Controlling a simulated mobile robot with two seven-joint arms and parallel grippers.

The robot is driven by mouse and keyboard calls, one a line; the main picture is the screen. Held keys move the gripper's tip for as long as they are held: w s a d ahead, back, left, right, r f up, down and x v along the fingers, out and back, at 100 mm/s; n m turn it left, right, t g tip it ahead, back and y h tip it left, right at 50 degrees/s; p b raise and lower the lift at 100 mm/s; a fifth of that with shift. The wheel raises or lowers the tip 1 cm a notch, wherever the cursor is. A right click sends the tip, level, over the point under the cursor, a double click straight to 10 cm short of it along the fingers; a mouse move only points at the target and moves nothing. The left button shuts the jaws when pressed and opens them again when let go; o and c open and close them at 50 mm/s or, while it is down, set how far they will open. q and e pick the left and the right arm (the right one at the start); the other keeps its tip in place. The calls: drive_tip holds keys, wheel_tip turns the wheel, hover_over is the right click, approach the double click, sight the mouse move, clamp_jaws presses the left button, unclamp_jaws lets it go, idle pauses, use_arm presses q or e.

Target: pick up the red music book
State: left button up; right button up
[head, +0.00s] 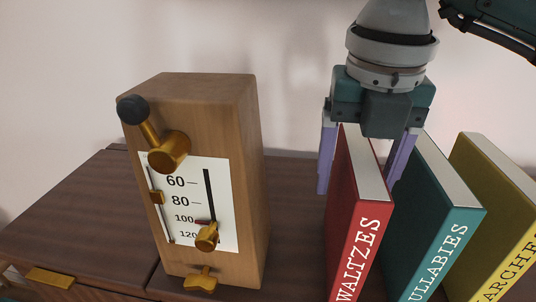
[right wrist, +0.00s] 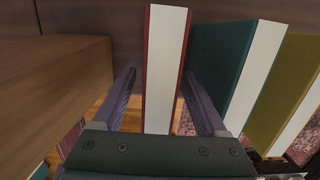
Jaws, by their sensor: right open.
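The red music book (head: 358,210), with WALTZES on its spine, stands upright on the dark wooden surface. In the right wrist view the red book (right wrist: 165,65) lies between the two fingers, its pale page edges facing the camera. My right gripper (head: 362,165) is above the book from behind, open, with one purple finger on each side of it. In the right wrist view the right gripper (right wrist: 160,95) shows gaps between both fingers and the covers. My left gripper is not in view.
A teal book (head: 432,220) stands close to the right of the red book, near the right finger. A mustard book (head: 495,205) stands beyond it. A wooden metronome (head: 245,150) stands to the left. The wooden top (head: 75,215) is clear at far left.

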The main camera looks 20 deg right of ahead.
drive_tip(key=shift+f, duration=0.3)
clamp_jaws()
idle(0.4)
drive_tip(key=shift+w+r, duration=0.1)
idle(0.7)
